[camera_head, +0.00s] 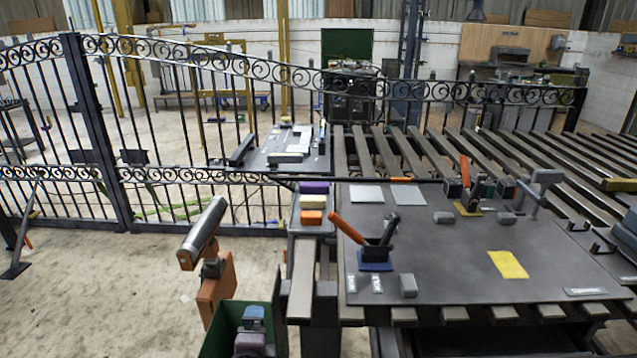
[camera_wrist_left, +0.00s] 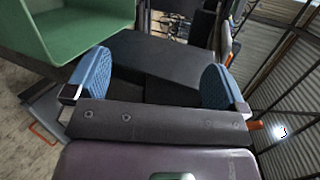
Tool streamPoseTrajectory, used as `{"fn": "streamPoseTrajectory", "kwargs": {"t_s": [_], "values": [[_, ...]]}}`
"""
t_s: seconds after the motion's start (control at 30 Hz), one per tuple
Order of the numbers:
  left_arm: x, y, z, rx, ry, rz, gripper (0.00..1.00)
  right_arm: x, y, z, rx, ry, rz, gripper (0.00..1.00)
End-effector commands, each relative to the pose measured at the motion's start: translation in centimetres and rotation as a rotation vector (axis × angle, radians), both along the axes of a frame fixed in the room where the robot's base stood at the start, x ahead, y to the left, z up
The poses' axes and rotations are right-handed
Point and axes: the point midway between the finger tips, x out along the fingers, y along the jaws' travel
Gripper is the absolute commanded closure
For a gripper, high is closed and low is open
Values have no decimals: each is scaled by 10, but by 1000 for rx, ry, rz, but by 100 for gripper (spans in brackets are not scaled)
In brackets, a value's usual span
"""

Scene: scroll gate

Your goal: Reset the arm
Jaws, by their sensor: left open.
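My left gripper (camera_wrist_left: 155,82) shows in the left wrist view. Its two blue-padded fingers stand wide apart, one at each side, with nothing held between them. A dark flat surface lies behind the gap. A green bin (camera_wrist_left: 85,30) is at the upper left of that view, beside the left finger. My right gripper is in neither view.
A dark worktable (camera_head: 450,240) carries an orange-handled clamp (camera_head: 375,255), a yellow sheet (camera_head: 507,264) and small grey blocks. A tray (camera_head: 311,228) of coloured blocks stands at its left. A scroll gate (camera_head: 150,175) runs behind. The floor at left is mostly clear.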

Motion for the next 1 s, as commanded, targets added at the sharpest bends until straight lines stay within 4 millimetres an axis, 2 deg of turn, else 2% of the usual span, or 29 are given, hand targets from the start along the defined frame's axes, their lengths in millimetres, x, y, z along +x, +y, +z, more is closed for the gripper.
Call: {"fn": "streamPoseTrajectory", "kwargs": {"t_s": [0.27, 0.37, 0.53, 0.63, 0.8, 0.9, 1.0], "values": [[-38, 21, 3, -709, -56, 153, 0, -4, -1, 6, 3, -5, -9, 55], [-63, 36, 2, -971, -56, 227, 0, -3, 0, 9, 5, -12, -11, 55], [-122, 68, -5, -1359, -35, 376, 0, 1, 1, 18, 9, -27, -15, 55], [-159, 87, -10, -1471, -17, 448, 0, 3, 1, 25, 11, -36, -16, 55], [-223, 116, -25, -1479, 29, 550, 0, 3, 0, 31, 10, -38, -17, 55], [-255, 129, -37, -1447, 57, 601, 0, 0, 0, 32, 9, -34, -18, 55], [-277, 135, -45, -1427, 80, 638, 0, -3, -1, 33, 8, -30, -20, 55]]}}
